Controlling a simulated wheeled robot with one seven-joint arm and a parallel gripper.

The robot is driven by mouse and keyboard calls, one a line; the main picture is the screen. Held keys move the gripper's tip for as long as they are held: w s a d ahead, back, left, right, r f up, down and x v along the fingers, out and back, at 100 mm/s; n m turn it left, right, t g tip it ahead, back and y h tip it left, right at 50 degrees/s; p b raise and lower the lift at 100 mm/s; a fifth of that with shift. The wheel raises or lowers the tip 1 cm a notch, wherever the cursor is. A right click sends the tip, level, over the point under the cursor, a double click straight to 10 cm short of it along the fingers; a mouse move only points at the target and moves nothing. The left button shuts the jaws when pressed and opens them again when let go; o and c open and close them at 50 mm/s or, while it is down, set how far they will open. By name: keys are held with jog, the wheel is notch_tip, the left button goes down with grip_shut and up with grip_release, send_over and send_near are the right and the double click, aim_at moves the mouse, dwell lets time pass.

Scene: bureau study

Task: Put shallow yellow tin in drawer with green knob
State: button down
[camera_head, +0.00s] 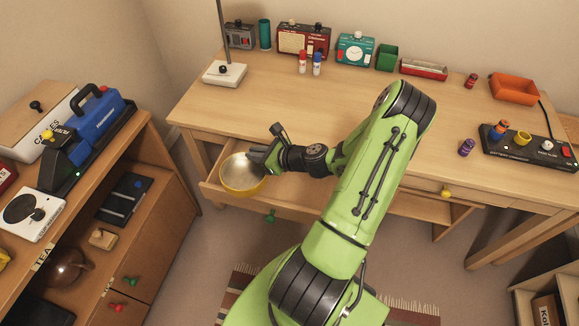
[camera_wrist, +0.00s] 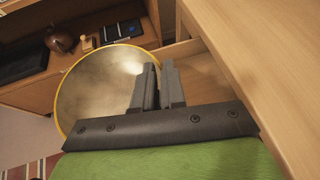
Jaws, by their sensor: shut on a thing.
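The shallow yellow tin (camera_head: 240,176) is round, with a yellow rim and a pale metallic inside. My gripper (camera_head: 262,160) is shut on the tin's rim at its right side. In the wrist view the tin (camera_wrist: 95,85) fills the left middle, with the fingers (camera_wrist: 158,88) at its right edge. The drawer with the green knob (camera_head: 270,216) is pulled out from the desk's left part. The tin is over the left part of this drawer; I cannot tell whether it touches the drawer floor.
The desk top (camera_head: 230,105) lies behind and above the drawer. A drawer with a yellow knob (camera_head: 446,193) is at the right. A shelf unit (camera_head: 150,200) stands at the left, with a green knob (camera_head: 131,281) and a red knob (camera_head: 117,307) on its front.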

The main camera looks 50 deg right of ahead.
jog(key=s+d+m+h, duration=0.55)
jog(key=s+d, duration=0.45)
jog(key=d, duration=0.3)
jog(key=f+b, duration=0.2)
jog(key=f, duration=0.5)
jog(key=f+b, duration=0.2)
jog(key=f, duration=0.4)
jog(key=shift+w+a+f, duration=0.2)
jog(key=shift+f, duration=0.15)
jog(key=w, duration=0.2)
jog(key=w+d+b, duration=0.1)
jog(key=w, duration=0.1)
jog(key=shift+w+d+f, duration=0.1)
jog(key=shift+f+b, duration=0.4)
jog(key=shift+f, duration=0.25)
jog(key=shift+s+r, duration=0.15)
jog(key=shift+s, duration=0.1)
jog(key=c, duration=1.7)
grip_release()
jog(key=shift+f, duration=0.2)
jog(key=o, duration=0.5)
jog(key=shift+r, duration=0.1)
